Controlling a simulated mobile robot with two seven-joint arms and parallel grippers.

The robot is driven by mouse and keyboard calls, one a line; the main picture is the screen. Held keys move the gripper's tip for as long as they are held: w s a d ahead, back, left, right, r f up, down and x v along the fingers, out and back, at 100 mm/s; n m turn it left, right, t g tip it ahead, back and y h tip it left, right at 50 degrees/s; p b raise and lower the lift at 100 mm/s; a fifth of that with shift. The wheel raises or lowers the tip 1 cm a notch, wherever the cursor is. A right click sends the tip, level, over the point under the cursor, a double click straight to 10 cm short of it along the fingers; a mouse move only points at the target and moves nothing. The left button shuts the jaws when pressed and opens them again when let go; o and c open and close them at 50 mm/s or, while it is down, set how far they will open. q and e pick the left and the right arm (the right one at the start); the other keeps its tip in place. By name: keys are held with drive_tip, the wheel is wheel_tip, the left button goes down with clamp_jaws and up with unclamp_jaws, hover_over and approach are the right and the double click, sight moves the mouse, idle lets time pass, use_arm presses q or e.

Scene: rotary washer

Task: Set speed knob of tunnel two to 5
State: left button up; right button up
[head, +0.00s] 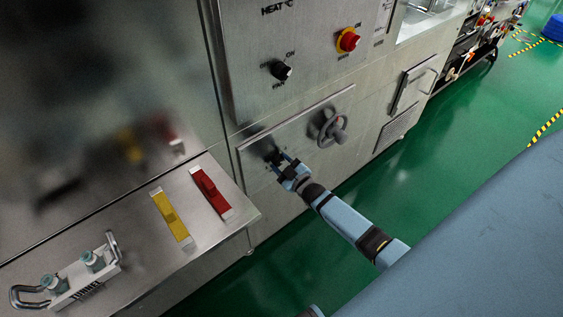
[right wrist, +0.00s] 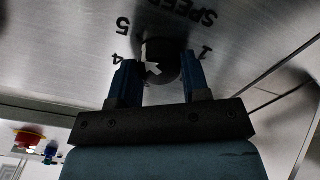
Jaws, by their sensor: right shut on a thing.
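My right gripper (head: 281,166) is at the dark speed knob (head: 271,155) on the lower front panel of the steel machine. In the right wrist view the two blue fingers of the gripper (right wrist: 160,72) are on either side of the dark round knob (right wrist: 158,48), shut on it. Upside-down marks 5, 4 and 1 and part of the word SPEED (right wrist: 195,15) show around the knob. A pale shape shows on the knob, but I cannot tell which number it points to. No tunnel number is readable. My left gripper is not in view.
A handwheel (head: 328,128) stands out right of the knob. A steel table (head: 215,235) at the left holds red and yellow pieces and a rack. Green floor (head: 390,185) is clear.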

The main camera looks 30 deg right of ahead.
idle(0.6)
drive_tip(key=o, duration=0.9)
drive_tip(key=shift+s+d+p, duration=0.1)
drive_tip(key=shift+s+d, duration=0.1)
drive_tip(key=shift+s, duration=2.1)
drive_tip(key=shift+s+d+p, duration=0.15)
drive_tip(key=shift+s, duration=2.15)
drive_tip(key=shift+s+d+p, duration=0.1)
drive_tip(key=shift+s+d, duration=0.1)
drive_tip(key=shift+s, duration=2.1)
